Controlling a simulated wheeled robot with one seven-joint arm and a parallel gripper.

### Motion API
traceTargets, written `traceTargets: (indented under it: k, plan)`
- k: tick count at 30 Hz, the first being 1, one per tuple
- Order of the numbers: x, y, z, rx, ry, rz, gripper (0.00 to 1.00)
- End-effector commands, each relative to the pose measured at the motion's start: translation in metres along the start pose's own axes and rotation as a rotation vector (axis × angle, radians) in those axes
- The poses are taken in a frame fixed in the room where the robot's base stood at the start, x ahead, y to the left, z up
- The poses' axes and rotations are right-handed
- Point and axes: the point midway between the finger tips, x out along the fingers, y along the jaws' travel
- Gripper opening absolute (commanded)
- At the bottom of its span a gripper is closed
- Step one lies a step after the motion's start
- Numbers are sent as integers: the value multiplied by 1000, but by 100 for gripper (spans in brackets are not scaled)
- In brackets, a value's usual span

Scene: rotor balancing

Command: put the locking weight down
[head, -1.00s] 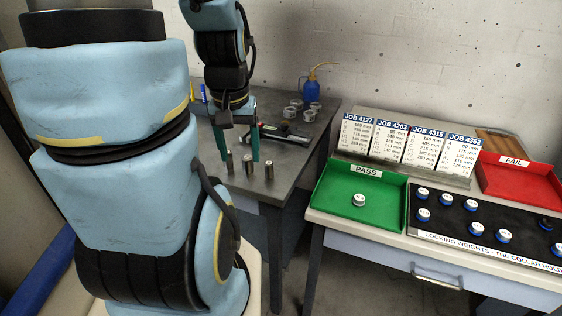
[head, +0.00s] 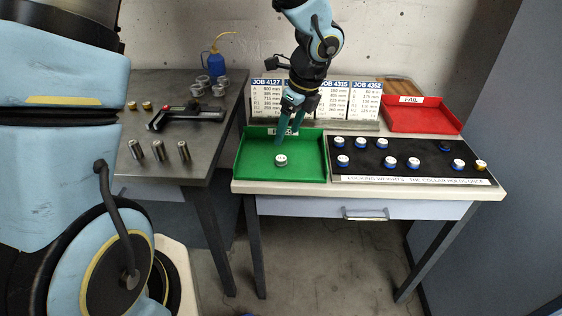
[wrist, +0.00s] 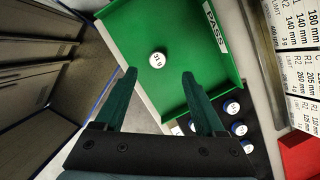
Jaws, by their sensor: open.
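A small round weight with a white, marked top (head: 281,160) sits in the green PASS tray (head: 243,163). It also shows in the wrist view (wrist: 156,58), lying on the tray floor beyond my fingertips. My gripper (head: 284,138) is over the back part of the green tray. In the wrist view my gripper (wrist: 159,74) has its two teal fingers spread wide, with nothing between them. Several blue locking weights with white tops stand on the black mat (head: 376,173) right of the tray; one at the right end (head: 481,165) looks gold.
Job cards (head: 334,100) stand behind the tray, close to my arm. A red FAIL tray (head: 423,121) is at the back right. The dark bench (head: 190,78) at left holds metal cylinders (head: 160,150), a black and red device (head: 187,114), rings and a blue bottle (head: 216,64).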

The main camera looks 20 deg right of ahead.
Motion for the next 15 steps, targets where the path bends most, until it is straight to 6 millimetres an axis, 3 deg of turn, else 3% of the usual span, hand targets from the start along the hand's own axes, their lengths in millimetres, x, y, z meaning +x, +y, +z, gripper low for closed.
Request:
traceTargets:
  k: [3, 11, 15]
  plan:
    - [19, 1, 0, 0, 1, 2, 72]
    - [38, 2, -2, -3, 3, 2, 72]
    - [58, 4, -7, -2, 3, 5, 72]
